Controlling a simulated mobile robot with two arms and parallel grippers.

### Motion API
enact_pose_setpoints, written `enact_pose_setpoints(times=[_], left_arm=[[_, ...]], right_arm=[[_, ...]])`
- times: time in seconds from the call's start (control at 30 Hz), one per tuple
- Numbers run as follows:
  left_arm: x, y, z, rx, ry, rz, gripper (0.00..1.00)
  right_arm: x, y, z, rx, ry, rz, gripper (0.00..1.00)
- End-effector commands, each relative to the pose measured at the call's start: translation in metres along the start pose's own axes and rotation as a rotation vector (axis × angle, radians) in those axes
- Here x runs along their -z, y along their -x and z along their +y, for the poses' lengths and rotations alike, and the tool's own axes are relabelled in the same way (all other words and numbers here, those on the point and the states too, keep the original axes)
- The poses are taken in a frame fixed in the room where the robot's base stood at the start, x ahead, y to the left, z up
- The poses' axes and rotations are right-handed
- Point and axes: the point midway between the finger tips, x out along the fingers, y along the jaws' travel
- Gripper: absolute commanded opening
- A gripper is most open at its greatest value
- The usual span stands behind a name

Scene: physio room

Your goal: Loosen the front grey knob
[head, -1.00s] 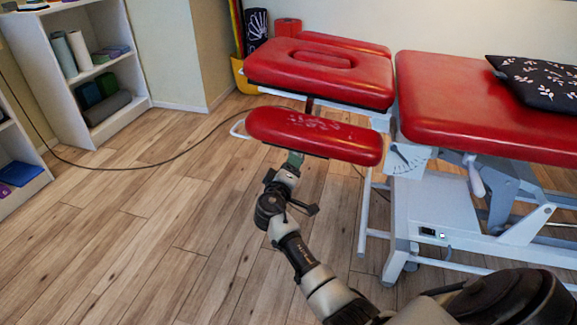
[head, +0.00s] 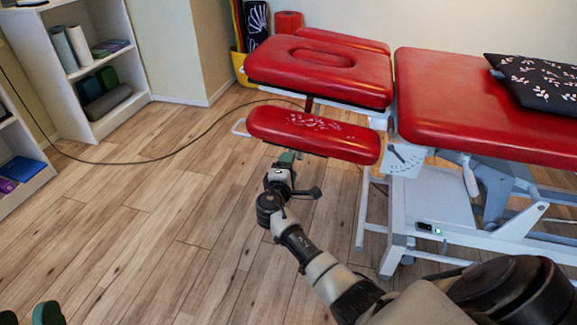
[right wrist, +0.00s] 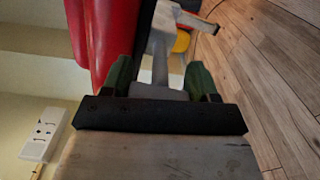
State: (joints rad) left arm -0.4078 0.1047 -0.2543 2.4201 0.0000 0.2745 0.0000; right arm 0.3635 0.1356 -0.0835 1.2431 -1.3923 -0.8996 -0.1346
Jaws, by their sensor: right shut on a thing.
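The red armrest pad (head: 315,137) sits at the front left of the red treatment table. My right gripper (head: 287,156) is up against the underside of this pad, and the knob is hidden there in the head view. In the right wrist view the green fingers of my right gripper (right wrist: 160,78) stand on either side of a grey knob (right wrist: 158,92) and are shut on it. A grey bracket rises behind the knob beside the red pad. The green fingertips of my left gripper (head: 28,315) show apart at the bottom left, with nothing seen between them.
The table's main cushion (head: 480,105) and headrest (head: 320,70) lie behind, with a dark patterned pillow (head: 538,82) on top. A white frame with a dial plate (head: 404,158) stands right of my arm. A cable (head: 150,160) crosses the open wooden floor. Shelves stand left.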

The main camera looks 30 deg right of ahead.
Motion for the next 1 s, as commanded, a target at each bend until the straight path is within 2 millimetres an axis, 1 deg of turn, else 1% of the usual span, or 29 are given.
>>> enact_pose_setpoints(times=[0.4,0.43,0.57,0.6,0.87,0.93,1.0], left_arm=[[-0.0011,0.0001,-0.0002,0.000,-0.001,-0.009,0.43],[-0.0011,0.0001,-0.0003,0.000,-0.001,-0.009,0.43],[-0.0010,0.0001,-0.0003,0.000,-0.001,-0.008,0.43],[-0.0010,0.0001,-0.0003,0.000,-0.001,-0.008,0.43],[-0.0007,-0.0001,-0.0003,0.000,-0.001,-0.008,0.43],[-0.0011,-0.0009,-0.0004,0.001,-0.001,-0.016,0.43],[-0.0067,-0.0008,-0.0007,0.001,-0.001,-0.063,0.43]], right_arm=[[0.0007,0.0008,-0.0013,0.001,0.012,0.002,0.35],[0.0007,0.0008,-0.0013,0.001,0.011,0.002,0.62],[0.0005,0.0006,-0.0010,0.001,0.010,0.002,0.82],[0.0005,0.0005,-0.0009,0.001,0.010,0.002,0.84],[0.0002,0.0010,-0.0002,0.000,0.008,0.001,0.84],[0.0003,0.0040,0.0001,0.000,0.008,0.001,0.84],[0.0003,0.0098,0.0002,0.001,0.008,0.001,0.84]])
